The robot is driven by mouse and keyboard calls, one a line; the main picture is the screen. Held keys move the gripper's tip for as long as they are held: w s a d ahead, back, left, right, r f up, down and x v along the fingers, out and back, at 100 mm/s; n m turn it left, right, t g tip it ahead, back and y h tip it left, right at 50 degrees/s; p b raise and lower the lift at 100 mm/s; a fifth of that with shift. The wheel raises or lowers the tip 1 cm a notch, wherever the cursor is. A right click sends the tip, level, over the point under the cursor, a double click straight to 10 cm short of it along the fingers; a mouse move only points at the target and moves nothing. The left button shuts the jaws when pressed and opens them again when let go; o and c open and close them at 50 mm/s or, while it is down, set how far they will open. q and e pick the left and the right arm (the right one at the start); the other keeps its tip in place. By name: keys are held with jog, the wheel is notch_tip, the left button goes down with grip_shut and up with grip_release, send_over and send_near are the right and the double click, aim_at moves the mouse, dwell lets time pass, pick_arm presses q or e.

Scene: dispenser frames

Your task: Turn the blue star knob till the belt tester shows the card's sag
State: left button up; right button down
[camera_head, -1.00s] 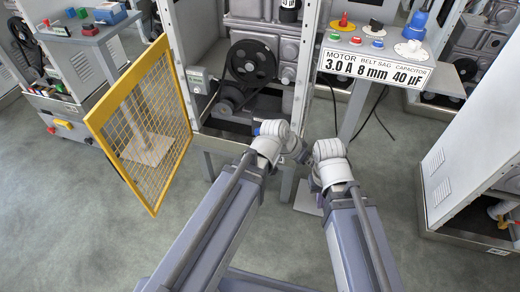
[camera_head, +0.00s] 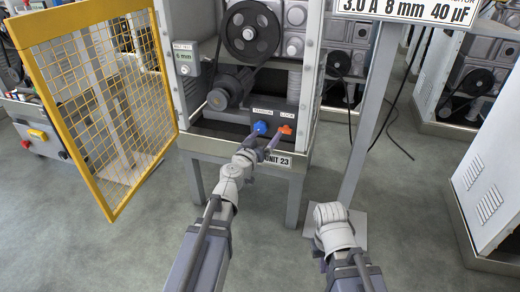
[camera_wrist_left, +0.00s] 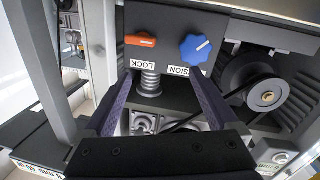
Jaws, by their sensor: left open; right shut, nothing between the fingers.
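The blue star knob (camera_head: 260,127) is on the lower panel of the machine, under a TENSION label. In the left wrist view, upside down, the knob (camera_wrist_left: 195,48) has a white pointer line. An orange lock lever (camera_head: 285,129) is beside it and also shows in the wrist view (camera_wrist_left: 140,40). My left gripper (camera_head: 264,142) is open and empty, just short of the panel; its fingers are apart from the knob. The belt tester (camera_head: 186,58) seems to read 6 mm. The card (camera_head: 408,10) gives belt sag 8 mm. My right arm's jaws are hidden.
A yellow mesh guard (camera_head: 100,110) stands swung open on the left. A black pulley (camera_head: 251,33) and belt are above the panel. A grey post (camera_head: 368,110) stands to the right, with a vented cabinet (camera_head: 485,160) beyond it. Open floor lies between.

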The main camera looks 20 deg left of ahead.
aim_at(260, 129)
pick_arm(q)
jog(key=a+f+n+y+b, duration=0.2)
jog(key=a+f, duration=0.1)
jog(key=a, duration=0.1)
jog(key=shift+t, duration=0.3)
jog(key=shift+w, duration=4.1)
pick_arm(e)
notch_tip(260, 129, down, 4)
jog(key=shift+r, duration=0.2)
pick_arm(q)
jog(key=c, duration=1.4)
